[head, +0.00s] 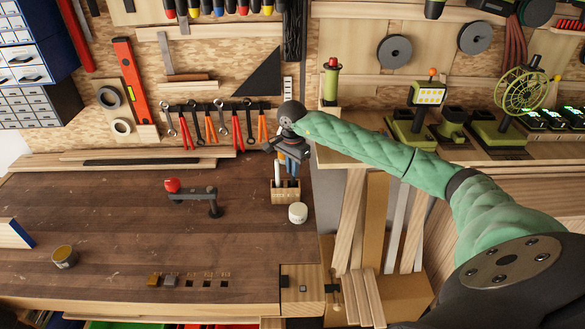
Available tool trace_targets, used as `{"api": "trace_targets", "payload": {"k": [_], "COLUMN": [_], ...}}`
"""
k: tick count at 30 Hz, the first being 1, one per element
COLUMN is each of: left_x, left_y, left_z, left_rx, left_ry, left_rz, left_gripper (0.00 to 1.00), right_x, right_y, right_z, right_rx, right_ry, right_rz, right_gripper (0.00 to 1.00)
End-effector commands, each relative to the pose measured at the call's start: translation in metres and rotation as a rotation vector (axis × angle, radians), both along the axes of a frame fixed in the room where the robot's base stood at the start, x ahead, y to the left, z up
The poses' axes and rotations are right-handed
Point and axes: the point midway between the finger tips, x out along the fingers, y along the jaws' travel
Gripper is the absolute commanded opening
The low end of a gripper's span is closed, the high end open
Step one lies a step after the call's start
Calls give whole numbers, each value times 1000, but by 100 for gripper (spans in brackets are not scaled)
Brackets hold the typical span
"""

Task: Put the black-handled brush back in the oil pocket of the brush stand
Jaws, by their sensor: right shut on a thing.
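My right gripper (290,152) reaches in from the right and hangs just above the small wooden brush stand (285,197) near the right edge of the workbench. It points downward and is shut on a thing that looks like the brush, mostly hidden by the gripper. Slim upright shapes, one pale and one bluish, show between the gripper and the stand. I cannot tell which is the held brush, or whether its tip is inside a pocket or above it. The pocket labels are too small to read. My left gripper is not in view.
A white round jar (298,213) stands close in front of the stand. Pliers (222,125) hang on the back wall.

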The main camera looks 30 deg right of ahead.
Motion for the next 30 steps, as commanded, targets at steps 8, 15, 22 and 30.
{"api": "trace_targets", "payload": {"k": [8, 15, 22, 30], "left_x": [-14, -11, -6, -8], "left_y": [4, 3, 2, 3], "left_z": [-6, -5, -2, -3], "left_rx": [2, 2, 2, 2], "left_ry": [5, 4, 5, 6], "left_rz": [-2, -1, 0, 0], "left_gripper": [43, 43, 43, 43], "right_x": [0, 0, 0, 0], "right_y": [0, 0, 0, 0], "right_z": [-14, -15, -16, -16], "right_rx": [0, -1, -1, -1], "right_ry": [-1, -1, -1, 0], "right_rz": [0, 0, 0, 0], "right_gripper": [0, 0, 23, 35]}}
